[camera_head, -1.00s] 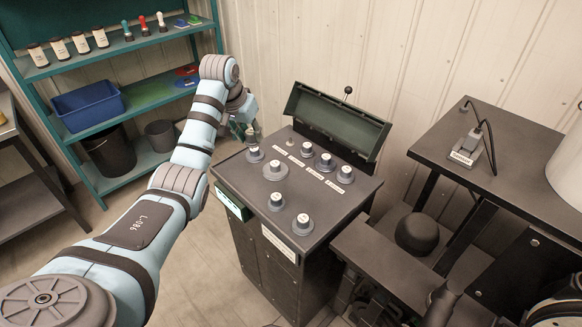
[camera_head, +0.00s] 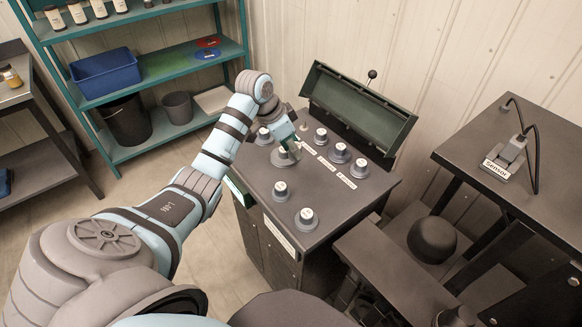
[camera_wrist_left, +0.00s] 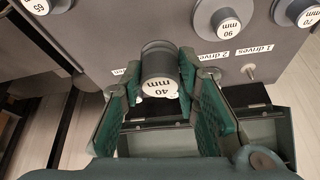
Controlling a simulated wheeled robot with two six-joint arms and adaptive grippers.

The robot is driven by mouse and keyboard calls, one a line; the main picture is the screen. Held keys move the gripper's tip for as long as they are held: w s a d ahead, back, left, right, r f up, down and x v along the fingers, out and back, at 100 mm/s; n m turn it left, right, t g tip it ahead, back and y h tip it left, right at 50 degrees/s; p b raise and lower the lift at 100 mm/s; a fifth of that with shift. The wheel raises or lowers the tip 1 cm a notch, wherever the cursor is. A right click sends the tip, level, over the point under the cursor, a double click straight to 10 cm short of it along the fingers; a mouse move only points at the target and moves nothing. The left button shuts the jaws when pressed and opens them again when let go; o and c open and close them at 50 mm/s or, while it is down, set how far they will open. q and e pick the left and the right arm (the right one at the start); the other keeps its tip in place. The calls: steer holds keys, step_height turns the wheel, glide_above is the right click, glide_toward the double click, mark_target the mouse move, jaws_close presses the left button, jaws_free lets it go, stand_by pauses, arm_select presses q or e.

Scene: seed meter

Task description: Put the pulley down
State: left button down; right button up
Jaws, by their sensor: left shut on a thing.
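My left gripper (camera_head: 292,148) is over the top of the dark console (camera_head: 345,205), low among the pulleys. In the left wrist view its green finger pads (camera_wrist_left: 165,110) are shut on a small dark grey pulley (camera_wrist_left: 158,62) with a white "40 mm" face. That pulley stands between the pads, above the console top. Its lower end is hidden, so I cannot tell whether it touches the console. In the head view the fingers mostly hide it. My right gripper does not show.
Other pulleys stand on the console: one marked 90 mm (camera_wrist_left: 225,22), one marked 65 (camera_wrist_left: 40,4), and front ones (camera_head: 307,219). A bare peg (camera_wrist_left: 249,71) is near the "1 drives" label (camera_wrist_left: 247,52). An open green lid (camera_head: 358,108) rises at the back.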

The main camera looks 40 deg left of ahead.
arm_select(q)
steer(key=x, duration=0.2)
steer(key=a+x, duration=0.1)
steer(key=x, duration=0.4)
steer(key=shift+w+a+f, duration=0.15)
steer(key=shift+w+f, duration=0.1)
steer(key=shift+f, duration=0.1)
steer(key=shift+s+f+b, duration=0.2)
steer(key=shift+f+b, duration=0.05)
steer(key=shift+f, duration=0.35)
steer(key=shift+s+f+b, duration=0.25)
steer(key=shift+f, duration=0.35)
steer(key=shift+s, duration=0.25)
steer(key=shift+w, duration=0.1)
steer(key=shift+w+f, duration=0.1)
steer(key=shift+f, duration=0.1)
steer(key=c, duration=1.2)
jaws_free()
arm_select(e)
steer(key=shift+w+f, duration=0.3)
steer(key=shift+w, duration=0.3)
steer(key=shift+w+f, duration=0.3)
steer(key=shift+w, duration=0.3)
arm_select(q)
steer(key=shift+r, duration=0.1)
